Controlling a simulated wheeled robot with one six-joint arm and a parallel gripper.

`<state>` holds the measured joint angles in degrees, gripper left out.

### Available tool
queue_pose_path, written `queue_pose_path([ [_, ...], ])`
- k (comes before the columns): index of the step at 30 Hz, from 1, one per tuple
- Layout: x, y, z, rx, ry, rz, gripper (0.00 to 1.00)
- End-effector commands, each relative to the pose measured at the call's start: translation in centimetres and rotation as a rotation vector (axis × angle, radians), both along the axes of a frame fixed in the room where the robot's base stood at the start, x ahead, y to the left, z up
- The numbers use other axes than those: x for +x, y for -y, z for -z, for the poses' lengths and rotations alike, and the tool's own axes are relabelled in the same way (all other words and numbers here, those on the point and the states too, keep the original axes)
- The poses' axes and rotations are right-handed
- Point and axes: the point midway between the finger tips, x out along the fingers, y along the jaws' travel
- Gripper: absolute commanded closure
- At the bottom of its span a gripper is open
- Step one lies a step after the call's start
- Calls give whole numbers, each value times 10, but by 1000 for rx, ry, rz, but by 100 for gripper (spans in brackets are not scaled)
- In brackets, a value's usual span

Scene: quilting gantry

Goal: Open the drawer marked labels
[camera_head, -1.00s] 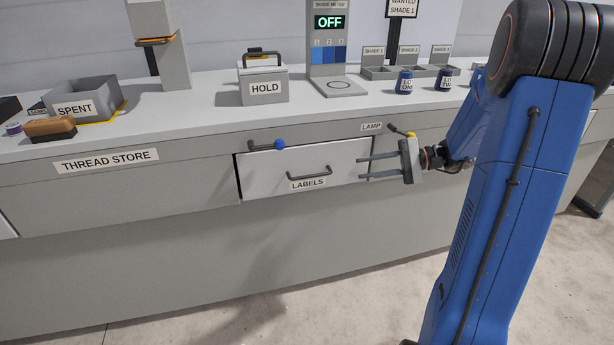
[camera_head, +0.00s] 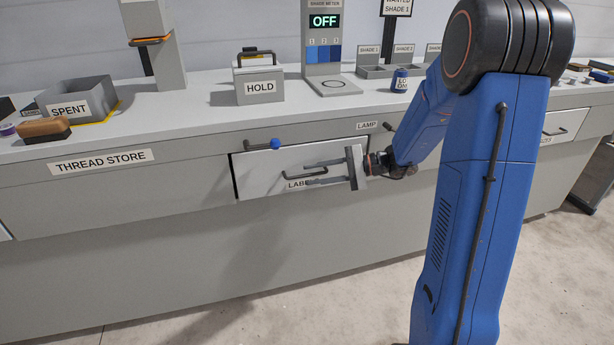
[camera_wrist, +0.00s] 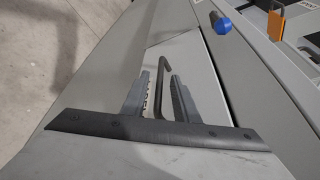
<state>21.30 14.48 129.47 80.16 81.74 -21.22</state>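The labels drawer (camera_head: 255,172) has a pale front in the grey counter and looks shut. Its dark bar handle (camera_head: 288,176) sits above the LABELS sign, which my gripper partly covers. My gripper (camera_head: 307,176) is open in front of the drawer, its two fingers pointing at the handle. In the wrist view the handle (camera_wrist: 162,72) shows between the open fingers (camera_wrist: 158,78), with no clear contact with either. The drawer front (camera_wrist: 190,65) lies beyond them there.
A lever with a blue knob (camera_head: 275,143) juts out at the drawer's top edge, close to the handle; the knob also shows in the wrist view (camera_wrist: 222,26). The LAMP label (camera_head: 367,125) is above right. Open floor (camera_head: 290,310) lies before the counter.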

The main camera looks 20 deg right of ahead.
Motion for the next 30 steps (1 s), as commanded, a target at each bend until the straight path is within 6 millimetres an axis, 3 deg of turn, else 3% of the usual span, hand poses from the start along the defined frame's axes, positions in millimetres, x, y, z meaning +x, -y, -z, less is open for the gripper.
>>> queue_pose_path([
  [6,7,-20,4,-1,1,-2,73],
  [18,8,-25,6,0,1,0,73],
  [19,8,-25,6,0,1,0,75],
  [22,8,-25,6,0,1,0,99],
  [30,8,-25,6,-1,1,-1,100],
])
